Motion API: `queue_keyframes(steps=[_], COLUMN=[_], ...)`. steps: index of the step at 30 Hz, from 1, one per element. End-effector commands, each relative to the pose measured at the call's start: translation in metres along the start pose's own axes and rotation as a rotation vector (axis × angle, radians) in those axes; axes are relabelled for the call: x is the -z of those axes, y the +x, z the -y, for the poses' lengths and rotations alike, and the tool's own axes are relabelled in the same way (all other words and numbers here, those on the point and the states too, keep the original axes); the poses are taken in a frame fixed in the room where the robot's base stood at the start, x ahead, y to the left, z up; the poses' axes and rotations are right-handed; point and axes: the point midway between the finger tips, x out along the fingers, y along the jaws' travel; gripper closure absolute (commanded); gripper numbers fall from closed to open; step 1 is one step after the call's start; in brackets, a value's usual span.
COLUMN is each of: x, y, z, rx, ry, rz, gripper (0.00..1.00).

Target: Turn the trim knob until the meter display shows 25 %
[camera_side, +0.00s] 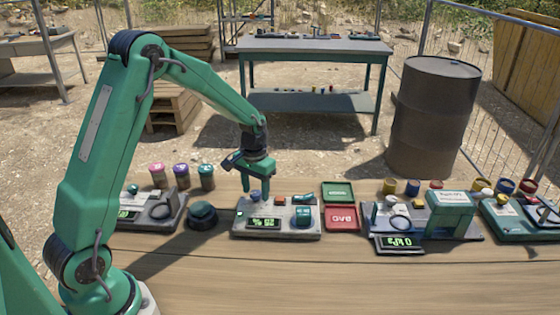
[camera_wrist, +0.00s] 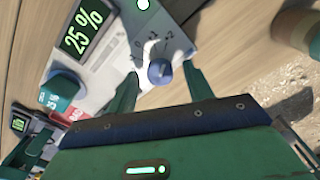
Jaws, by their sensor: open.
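The trim knob (camera_wrist: 160,72) is a small blue knob on a pale meter unit, beside a printed scale with 0, 1 and +2. The meter display (camera_wrist: 83,27) reads 25 % in the wrist view. In the side view the display (camera_side: 264,223) is too small to read surely. My gripper (camera_wrist: 161,80) is open, with one finger on each side of the knob. A gap shows between the knob and each fingertip. In the side view my gripper (camera_side: 252,180) points down just above the knob (camera_side: 256,195).
A teal part (camera_wrist: 62,87) sits on the same unit. A dark round button (camera_side: 203,214) stands to its left, green (camera_side: 337,191) and red (camera_side: 341,218) trays to its right. Another meter unit (camera_side: 420,215) stands farther right. The table's front is clear.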

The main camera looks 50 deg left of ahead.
Motion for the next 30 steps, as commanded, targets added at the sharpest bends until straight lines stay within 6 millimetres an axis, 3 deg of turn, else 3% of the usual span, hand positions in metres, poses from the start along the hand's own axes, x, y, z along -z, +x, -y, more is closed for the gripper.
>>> queue_keyframes(steps=[8, 24, 30], x=[0.000, 0.001, 0.000], y=[-0.006, -0.068, -0.078], z=[0.000, 0.000, 0.000], rx=[0.000, 0.000, 0.000], ry=[0.000, 0.000, 0.000], rz=[-0.001, -0.003, -0.001], gripper=[0.49, 0.49, 0.49])
